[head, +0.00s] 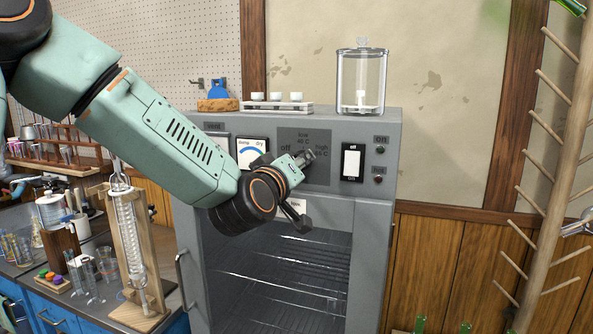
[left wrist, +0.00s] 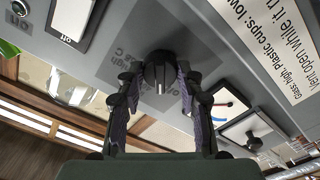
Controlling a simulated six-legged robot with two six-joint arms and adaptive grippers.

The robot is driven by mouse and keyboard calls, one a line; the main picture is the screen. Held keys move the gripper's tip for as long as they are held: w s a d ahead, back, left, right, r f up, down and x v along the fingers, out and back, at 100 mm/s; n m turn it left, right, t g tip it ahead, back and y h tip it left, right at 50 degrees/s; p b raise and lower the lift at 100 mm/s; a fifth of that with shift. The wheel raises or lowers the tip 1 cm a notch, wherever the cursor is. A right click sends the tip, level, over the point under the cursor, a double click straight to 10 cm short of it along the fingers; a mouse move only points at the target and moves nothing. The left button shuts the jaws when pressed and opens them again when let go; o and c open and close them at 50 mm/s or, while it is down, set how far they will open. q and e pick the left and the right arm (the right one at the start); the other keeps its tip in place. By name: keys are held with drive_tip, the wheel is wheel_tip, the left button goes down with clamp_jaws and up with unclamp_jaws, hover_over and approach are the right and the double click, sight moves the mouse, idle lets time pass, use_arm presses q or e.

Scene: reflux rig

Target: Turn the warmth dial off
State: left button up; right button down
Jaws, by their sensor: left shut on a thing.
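The warmth dial (left wrist: 160,70) is a dark round knob on the grey panel (head: 320,141) of the drying cabinet. A pale line shows on the knob in the left wrist view. The panel is marked off at left, low at top and high at right. My left gripper (head: 306,157) is at the panel in the head view, and its arm hides most of the dial there. In the left wrist view my left gripper (left wrist: 159,84) is shut on the dial, one finger on each side. I cannot tell for sure which mark the dial points to. My right gripper is not in view.
A white rocker switch (head: 351,163) is right of the dial, and a blue-white gauge (head: 250,150) is left. A glass jar (head: 361,85) and a tray of cups (head: 277,107) stand on the cabinet. A wooden peg rack (head: 556,190) stands at right. Glassware crowds the left bench.

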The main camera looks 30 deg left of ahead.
use_arm(q)
drive_tip(key=shift+n+b, duration=0.65)
drive_tip(key=shift+n, duration=1.25)
drive_tip(key=o, duration=1.1)
drive_tip(key=shift+w, duration=0.1)
drive_tip(key=shift+o, duration=0.4)
